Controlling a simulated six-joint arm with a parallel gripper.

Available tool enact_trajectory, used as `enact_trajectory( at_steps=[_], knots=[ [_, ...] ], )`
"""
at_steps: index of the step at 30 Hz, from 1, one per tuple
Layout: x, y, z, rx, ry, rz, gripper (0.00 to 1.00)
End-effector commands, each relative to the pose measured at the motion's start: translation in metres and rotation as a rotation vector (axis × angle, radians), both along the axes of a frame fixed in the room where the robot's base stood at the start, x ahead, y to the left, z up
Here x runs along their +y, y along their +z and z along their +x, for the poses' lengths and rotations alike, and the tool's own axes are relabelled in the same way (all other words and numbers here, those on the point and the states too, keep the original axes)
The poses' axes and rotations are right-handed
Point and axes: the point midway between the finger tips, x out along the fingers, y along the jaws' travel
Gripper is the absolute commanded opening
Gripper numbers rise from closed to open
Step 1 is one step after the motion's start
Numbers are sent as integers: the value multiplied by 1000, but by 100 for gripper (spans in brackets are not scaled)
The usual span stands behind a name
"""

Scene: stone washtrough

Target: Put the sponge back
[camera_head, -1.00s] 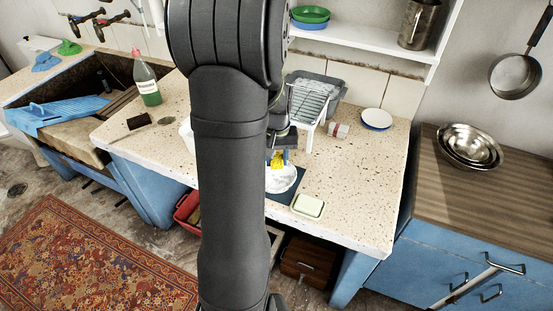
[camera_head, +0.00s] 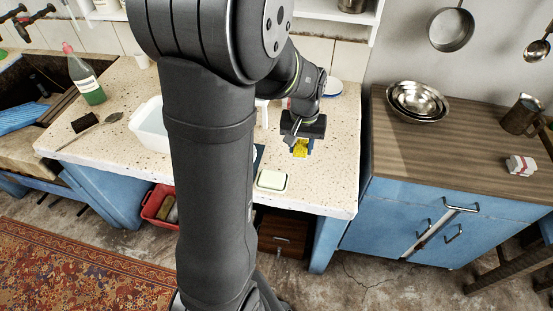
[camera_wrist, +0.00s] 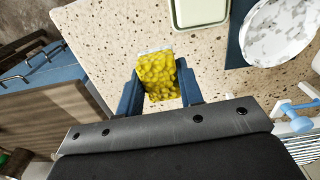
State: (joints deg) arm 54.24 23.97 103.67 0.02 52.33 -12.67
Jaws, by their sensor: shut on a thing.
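My gripper (camera_head: 301,150) is shut on the yellow sponge (camera_head: 299,146) above the right part of the speckled counter. In the wrist view the sponge (camera_wrist: 158,76) sits between the two blue fingers, textured yellow with a pale strip at its far end. A pale green-rimmed rectangular dish (camera_head: 271,180) lies near the counter's front edge, left of and nearer the front than my gripper. It also shows at the top of the wrist view (camera_wrist: 201,12), and its visible part looks empty. I cannot tell how high the sponge is.
A mottled white plate (camera_wrist: 279,30) lies on a dark blue mat (camera_wrist: 236,38) beside the dish. A rack (camera_wrist: 297,121) stands at the right of the wrist view. A white tub (camera_head: 150,128) and green bottle (camera_head: 88,82) stand left. The counter (camera_head: 325,185) right of the dish is clear.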

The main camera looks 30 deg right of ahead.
Motion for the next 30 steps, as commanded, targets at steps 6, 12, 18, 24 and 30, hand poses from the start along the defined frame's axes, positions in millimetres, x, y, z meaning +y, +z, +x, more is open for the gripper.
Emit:
enact_trajectory(
  at_steps=[6,12,18,24,30],
  knots=[
    [-11,1,-19,1,-55,1,16],
    [-2,-20,12,2,-54,3,16],
    [11,-47,56,2,-54,2,16],
    [18,-64,84,1,-57,1,16],
    [20,-75,89,2,-59,2,16]
  ],
)
